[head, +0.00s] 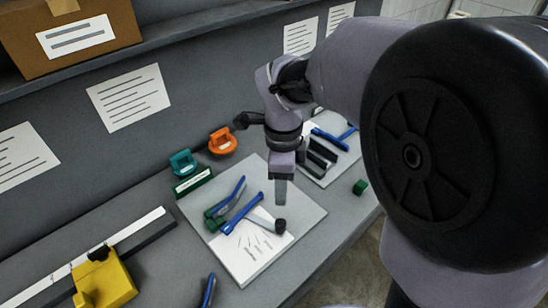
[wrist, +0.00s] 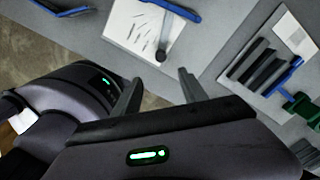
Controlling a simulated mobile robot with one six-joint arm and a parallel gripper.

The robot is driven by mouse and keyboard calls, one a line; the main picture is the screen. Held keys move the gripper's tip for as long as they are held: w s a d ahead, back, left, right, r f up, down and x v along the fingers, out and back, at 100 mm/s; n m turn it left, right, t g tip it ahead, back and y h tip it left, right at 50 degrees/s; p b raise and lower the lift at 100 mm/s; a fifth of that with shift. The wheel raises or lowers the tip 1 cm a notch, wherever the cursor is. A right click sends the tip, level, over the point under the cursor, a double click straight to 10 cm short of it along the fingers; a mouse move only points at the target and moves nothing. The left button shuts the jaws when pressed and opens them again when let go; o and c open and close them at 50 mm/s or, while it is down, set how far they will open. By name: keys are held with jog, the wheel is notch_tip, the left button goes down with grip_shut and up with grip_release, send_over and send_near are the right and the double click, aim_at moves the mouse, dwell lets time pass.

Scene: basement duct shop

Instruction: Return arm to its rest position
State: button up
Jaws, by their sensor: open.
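My arm reaches from the right of the head view over the bench. My gripper (head: 281,192) points down above a light grey board (head: 302,211). In the wrist view the two fingers of my gripper (wrist: 160,88) stand apart with nothing between them. On the board lie tools with blue handles (head: 243,214), a small tool with a dark round head (head: 280,226) and a white printed sheet (head: 245,256). The dark-headed tool also shows beyond the fingers in the wrist view (wrist: 161,55). The gripper appears clear of these things.
A second board with dark strips (head: 319,154) and a blue tool (head: 331,139) lies behind my gripper. A green block (head: 360,187) sits near the bench edge. Teal (head: 183,163) and orange (head: 222,140) holders stand by the wall. A yellow tool (head: 104,284) is at lower left.

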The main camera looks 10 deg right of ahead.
jog(key=s+r+n+t+y, duration=0.1)
jog(key=s+r+n+t, duration=0.2)
jog(key=s+n, duration=0.4)
jog(key=s+r+n+t+y+b, duration=0.1)
jog(key=s+r+n+t, duration=0.1)
jog(key=s+n, duration=0.5)
jog(key=r+n, duration=0.1)
jog(key=n, duration=0.1)
jog(key=shift+s+a+r+n+t, duration=0.2)
jog(key=shift+s+a+n+t, duration=0.05)
jog(key=shift+s+n+t, duration=0.15)
